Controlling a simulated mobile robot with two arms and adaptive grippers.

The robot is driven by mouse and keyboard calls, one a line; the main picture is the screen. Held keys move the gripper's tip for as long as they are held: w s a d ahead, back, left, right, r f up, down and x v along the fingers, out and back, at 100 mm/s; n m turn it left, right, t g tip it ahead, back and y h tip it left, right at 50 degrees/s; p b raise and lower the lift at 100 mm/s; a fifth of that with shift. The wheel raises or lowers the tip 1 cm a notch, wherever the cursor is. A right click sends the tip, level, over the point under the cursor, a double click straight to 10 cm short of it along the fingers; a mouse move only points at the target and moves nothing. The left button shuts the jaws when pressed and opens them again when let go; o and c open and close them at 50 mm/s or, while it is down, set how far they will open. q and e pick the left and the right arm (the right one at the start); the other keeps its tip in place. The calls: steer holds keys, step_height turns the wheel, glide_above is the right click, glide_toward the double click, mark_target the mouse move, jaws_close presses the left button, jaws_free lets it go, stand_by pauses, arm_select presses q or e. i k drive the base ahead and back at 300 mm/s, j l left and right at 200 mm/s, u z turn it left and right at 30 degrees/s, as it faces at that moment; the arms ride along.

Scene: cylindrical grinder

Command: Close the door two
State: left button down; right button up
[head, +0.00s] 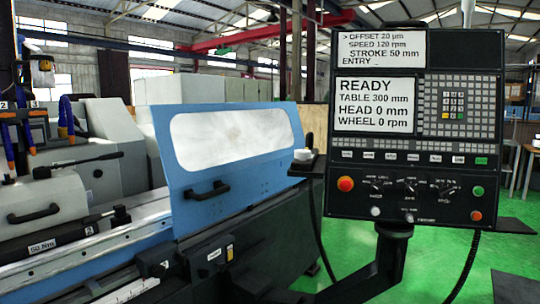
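A blue sliding door (160,130) with a large pale window (235,137) stands upright at the right part of the grinder's front, in the middle of the head view. A black bar handle (207,190) is on its lower left. No number on this door is readable, so I cannot tell if it is door two. To its left the machine front is open, with the work area showing. Neither of my grippers is in view.
The control panel (415,145) on its black arm stands at the right and reads READY. A grey unit with a black handle (34,214) is at the left. A small white-topped part (303,155) sits beside the door. Green floor (350,255) shows behind the panel's arm.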

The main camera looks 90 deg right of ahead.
mark_target(215, 136)
steer(key=z, duration=2.2)
